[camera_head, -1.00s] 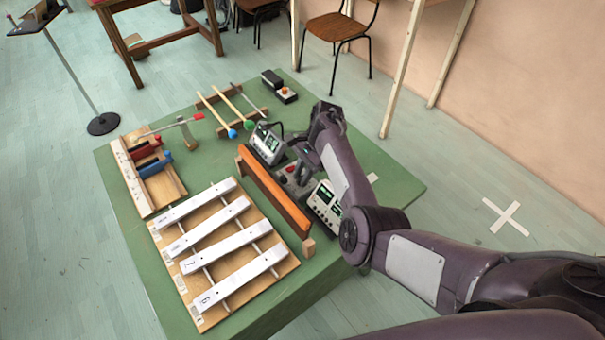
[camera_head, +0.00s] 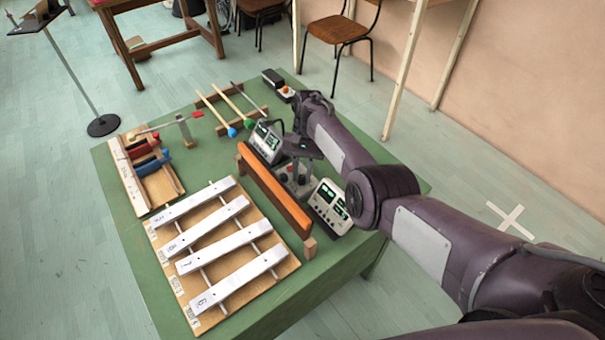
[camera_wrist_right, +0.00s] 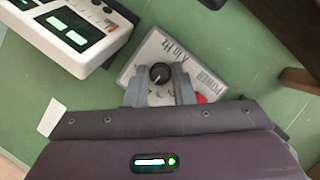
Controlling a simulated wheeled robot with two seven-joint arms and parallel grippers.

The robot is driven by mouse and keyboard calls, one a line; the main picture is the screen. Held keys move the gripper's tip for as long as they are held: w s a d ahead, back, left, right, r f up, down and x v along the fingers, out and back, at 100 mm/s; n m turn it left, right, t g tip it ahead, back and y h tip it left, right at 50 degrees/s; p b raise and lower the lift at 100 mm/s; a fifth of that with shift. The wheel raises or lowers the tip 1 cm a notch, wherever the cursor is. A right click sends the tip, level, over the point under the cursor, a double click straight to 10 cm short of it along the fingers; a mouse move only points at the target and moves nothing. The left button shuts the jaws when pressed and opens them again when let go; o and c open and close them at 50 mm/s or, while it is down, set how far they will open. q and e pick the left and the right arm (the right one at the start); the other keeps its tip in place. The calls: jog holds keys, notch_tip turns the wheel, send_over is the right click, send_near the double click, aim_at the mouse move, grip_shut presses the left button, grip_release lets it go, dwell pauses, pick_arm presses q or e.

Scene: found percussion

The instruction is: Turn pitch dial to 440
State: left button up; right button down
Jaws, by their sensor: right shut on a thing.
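The pitch dial is a black round knob (camera_wrist_right: 160,71) on a small light-grey box (camera_wrist_right: 144,56) printed "POWER" and "A in Hz". In the right wrist view, my right gripper (camera_wrist_right: 158,84) has its two grey fingers on either side of the knob, shut on it. The dial's number marks are too small or hidden to read. In the head view, my right gripper (camera_head: 300,150) reaches down over the box, whose red button (camera_head: 301,180) shows; the dial is hidden there. My left gripper is not in view.
White meters with green displays (camera_head: 330,205) (camera_head: 267,142) stand on both sides of the box. An orange wooden bar (camera_head: 274,190) runs close to its left. White metal bars (camera_head: 225,240) lie on a board at the front. Mallets (camera_head: 217,110) rest farther back.

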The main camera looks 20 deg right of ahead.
jog(key=shift+w+n, duration=0.1)
jog(key=shift+n, duration=0.2)
jog(key=c, duration=1.2)
grip_release()
jog(key=shift+c, duration=0.2)
jog(key=v, duration=0.7)
jog(key=shift+w+r, duration=0.15)
jog(key=shift+r, duration=0.2)
